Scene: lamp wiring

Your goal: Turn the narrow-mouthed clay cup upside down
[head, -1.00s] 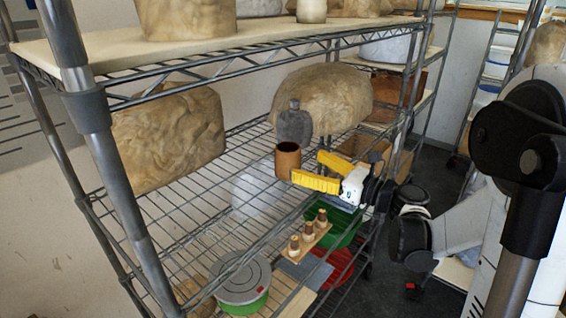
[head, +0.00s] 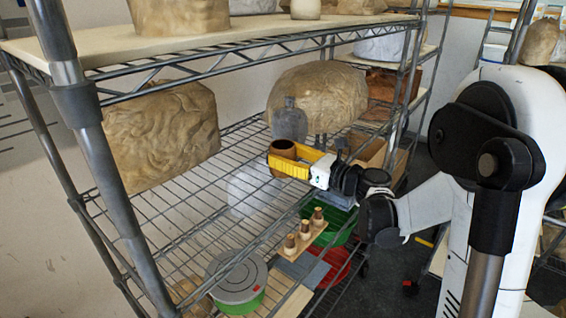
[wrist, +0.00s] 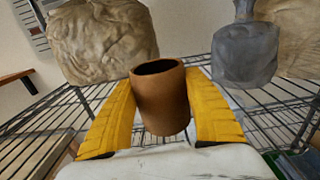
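The brown clay cup (head: 283,149) stands upright on the wire shelf, its open mouth facing up. In the wrist view the cup (wrist: 160,103) fills the space between the yellow fingers. My gripper (wrist: 161,85) has one finger on each side of it, with a narrow gap at the left; contact on the right cannot be told. In the head view my gripper (head: 296,163) reaches in from the right, and its near finger hides the cup's lower part.
A grey lumpy object (head: 290,122) stands right behind the cup, with a large tan rock (head: 318,98) beyond. Another rock (head: 160,138) is at the left. The upper shelf (head: 225,48) hangs overhead. A grey-lidded tub (head: 238,280) and wooden pegs (head: 303,234) sit lower, towards the front.

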